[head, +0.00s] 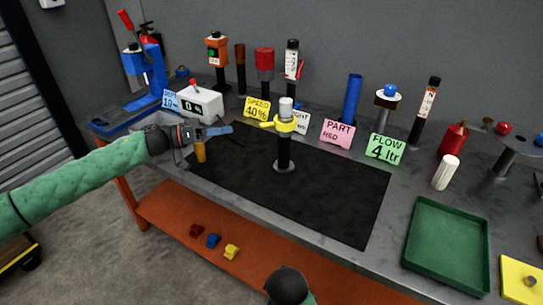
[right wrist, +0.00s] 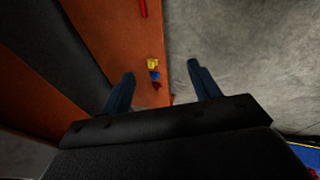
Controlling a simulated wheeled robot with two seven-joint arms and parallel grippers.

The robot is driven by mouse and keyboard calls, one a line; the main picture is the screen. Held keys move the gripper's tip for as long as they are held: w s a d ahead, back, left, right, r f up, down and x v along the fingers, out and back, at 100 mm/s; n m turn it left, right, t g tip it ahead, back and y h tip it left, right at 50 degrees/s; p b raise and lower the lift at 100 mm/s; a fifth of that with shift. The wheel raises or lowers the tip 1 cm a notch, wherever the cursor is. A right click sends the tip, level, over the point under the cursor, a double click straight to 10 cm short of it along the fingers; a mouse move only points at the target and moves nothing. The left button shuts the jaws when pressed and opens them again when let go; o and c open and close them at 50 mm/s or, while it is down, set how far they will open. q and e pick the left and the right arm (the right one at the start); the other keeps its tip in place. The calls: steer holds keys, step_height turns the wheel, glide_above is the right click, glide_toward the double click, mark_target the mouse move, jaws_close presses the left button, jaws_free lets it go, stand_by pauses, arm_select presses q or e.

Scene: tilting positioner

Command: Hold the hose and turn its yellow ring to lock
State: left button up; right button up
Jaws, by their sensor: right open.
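A yellow ring (head: 285,125) with a small side tab sits around the upper part of an upright black post (head: 284,150) standing on a black mat (head: 330,205). A short pale grey cylinder, apparently the hose end (head: 286,107), sticks up out of the ring. My left gripper (head: 229,129) is left of the ring, apart from it, fingers pointing right; whether its jaws are parted is too small to tell. My right gripper (right wrist: 160,70) is open and empty in the right wrist view, low near the orange lower shelf, far from the ring.
Signs, bottles and tools line the back of the bench. A blue press (head: 150,70) stands at the left; a green tray (head: 447,245) lies at the right. An orange cylinder (head: 200,151) stands below my left gripper. Small coloured blocks (head: 213,241) lie on the orange shelf.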

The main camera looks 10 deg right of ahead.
mark_target(281, 148)
steer(key=w+a+r+n+t+h, duration=0.1)
steer(key=w+a+r+n+t, duration=0.1)
steer(key=w+r+n, duration=0.3)
steer(key=w+a+r+n+t+h, duration=0.2)
steer(key=w+r+n, duration=0.4)
steer(key=w+r, duration=0.2)
steer(key=w+a+r+n+t+h, duration=0.2)
steer(key=w+r+n, duration=0.3)
steer(key=w+r, duration=0.2)
steer(key=shift+w+a+r, duration=0.1)
steer(key=shift+w+a, duration=0.05)
steer(key=shift+w, duration=0.55)
steer(key=shift+w+a+r, duration=0.1)
steer(key=shift+w+a, duration=0.05)
steer(key=shift+w, duration=0.5)
steer(key=w+d+r+h, duration=0.1)
steer(key=w+d, duration=0.1)
steer(key=d, duration=0.2)
steer(key=w+d+r+h, duration=0.1)
steer(key=w+d, duration=0.1)
steer(key=d, duration=0.2)
steer(key=w+d+r+h, duration=0.2)
steer(key=w+d, duration=0.1)
steer(key=d, duration=0.1)
steer(key=shift+d+g, duration=0.25)
steer(key=shift+g, duration=0.15)
steer(key=shift+x, duration=3.5)
